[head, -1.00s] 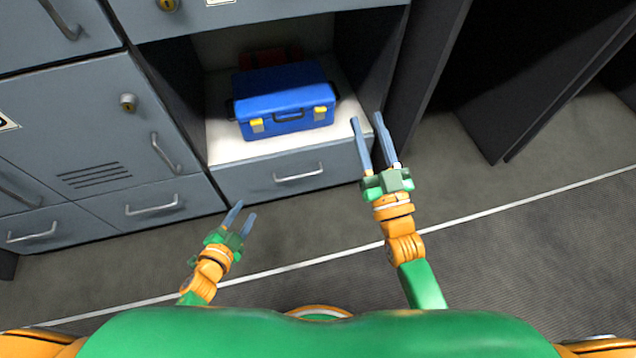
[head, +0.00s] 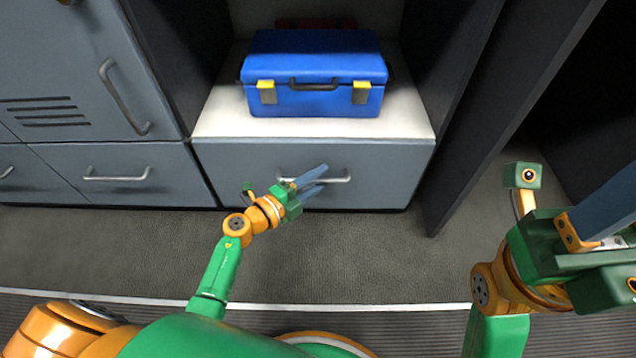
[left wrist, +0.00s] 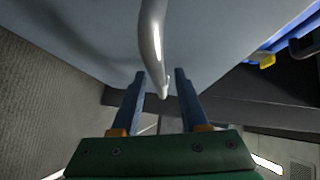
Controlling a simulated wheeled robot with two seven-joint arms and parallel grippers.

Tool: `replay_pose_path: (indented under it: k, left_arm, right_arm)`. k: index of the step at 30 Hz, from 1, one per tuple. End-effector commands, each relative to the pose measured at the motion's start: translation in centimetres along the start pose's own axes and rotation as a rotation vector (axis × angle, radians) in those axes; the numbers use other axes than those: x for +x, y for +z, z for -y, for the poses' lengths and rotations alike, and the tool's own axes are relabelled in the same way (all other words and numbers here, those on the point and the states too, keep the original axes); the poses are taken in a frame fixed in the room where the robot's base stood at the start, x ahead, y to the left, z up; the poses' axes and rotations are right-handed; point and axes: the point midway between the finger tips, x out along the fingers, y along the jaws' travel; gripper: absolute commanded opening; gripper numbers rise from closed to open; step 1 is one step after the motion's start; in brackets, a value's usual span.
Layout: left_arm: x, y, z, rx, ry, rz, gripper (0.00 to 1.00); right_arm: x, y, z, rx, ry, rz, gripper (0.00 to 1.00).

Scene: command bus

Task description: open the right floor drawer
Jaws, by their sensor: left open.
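The right floor drawer (head: 385,188) is a grey-blue front, closed, below the open bay in the head view. Its silver bar handle (head: 338,180) runs level across the middle. My left gripper (head: 324,179) is at the handle, fingers pointing right along it and covering part of the bar. In the left wrist view the handle (left wrist: 153,45) runs down into the gap between the two open fingers (left wrist: 160,76); I cannot tell whether they touch it. My right gripper (head: 608,208) is at the right edge of the head view, its fingertips cut off.
A blue toolbox (head: 315,80) with yellow latches stands on the white shelf (head: 215,118) above the drawer. Another floor drawer (head: 120,172) and a locker door (head: 75,75) are at the left. A dark panel (head: 500,120) stands to the right. The floor in front is clear.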

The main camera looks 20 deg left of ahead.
Motion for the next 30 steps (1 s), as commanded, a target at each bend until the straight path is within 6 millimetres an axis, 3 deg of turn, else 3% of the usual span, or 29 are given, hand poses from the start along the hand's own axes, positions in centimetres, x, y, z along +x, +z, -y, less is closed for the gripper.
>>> replay_pose_path:
  k: [5,10,30]
  left_arm:
    - [0.02,0.00,0.04,0.000,0.000,0.000,0.44]
    - [0.00,0.00,0.04,0.000,0.000,0.000,0.01]
    - [-0.01,0.01,0.02,-0.001,0.000,0.001,0.00]
  right_arm:
    - [0.07,0.02,0.00,0.000,0.000,0.000,0.39]
    - [0.05,0.03,0.00,0.000,0.000,0.001,0.39]
    - [0.02,0.04,0.01,0.001,0.000,0.001,0.39]
